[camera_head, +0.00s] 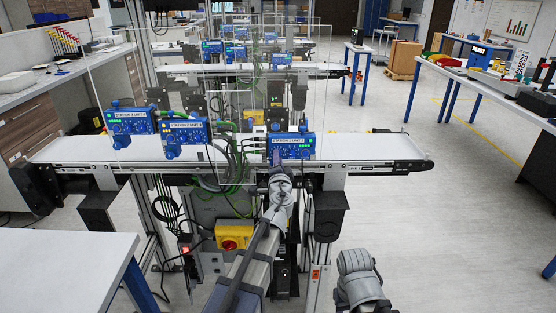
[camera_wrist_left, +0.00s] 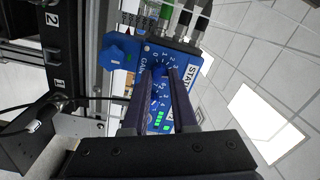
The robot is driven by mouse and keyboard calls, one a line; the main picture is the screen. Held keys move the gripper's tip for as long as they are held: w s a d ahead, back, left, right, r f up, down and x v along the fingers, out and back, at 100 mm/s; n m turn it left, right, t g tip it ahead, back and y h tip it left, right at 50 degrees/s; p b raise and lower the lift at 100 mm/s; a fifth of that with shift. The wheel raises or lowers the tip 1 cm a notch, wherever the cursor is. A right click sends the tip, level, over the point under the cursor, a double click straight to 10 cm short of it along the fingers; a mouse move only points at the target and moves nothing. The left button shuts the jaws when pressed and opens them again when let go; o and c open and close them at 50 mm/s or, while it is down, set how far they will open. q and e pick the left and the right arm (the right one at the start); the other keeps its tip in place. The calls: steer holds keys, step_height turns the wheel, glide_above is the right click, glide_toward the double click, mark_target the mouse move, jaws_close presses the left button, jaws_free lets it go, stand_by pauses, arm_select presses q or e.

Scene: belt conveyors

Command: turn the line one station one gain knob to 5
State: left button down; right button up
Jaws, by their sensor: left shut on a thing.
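The blue station one unit (camera_head: 291,146) is mounted on the front of the nearest conveyor. My left gripper (camera_head: 277,160) reaches up to its left part and hides the knob there. In the left wrist view, the unit's blue face (camera_wrist_left: 182,88) shows a numbered dial marked GAIN. The two dark fingers of my left gripper (camera_wrist_left: 163,76) are closed around the blue gain knob (camera_wrist_left: 159,82). The fingers hide much of the dial, and I cannot tell which number the knob points to. My right gripper is out of view.
A second blue knob (camera_wrist_left: 117,54) juts from the unit's side, close to the fingers. Cables plug into the unit's edge. More blue units (camera_head: 184,132) stand along the belt (camera_head: 230,150) to the left. A yellow box with a red switch (camera_head: 233,238) sits below.

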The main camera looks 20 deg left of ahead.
arm_select(q)
steer(key=c, duration=0.7)
jaws_free()
steer(key=v, duration=0.7)
steer(key=shift+s, duration=0.35)
steer(key=shift+d, duration=0.15)
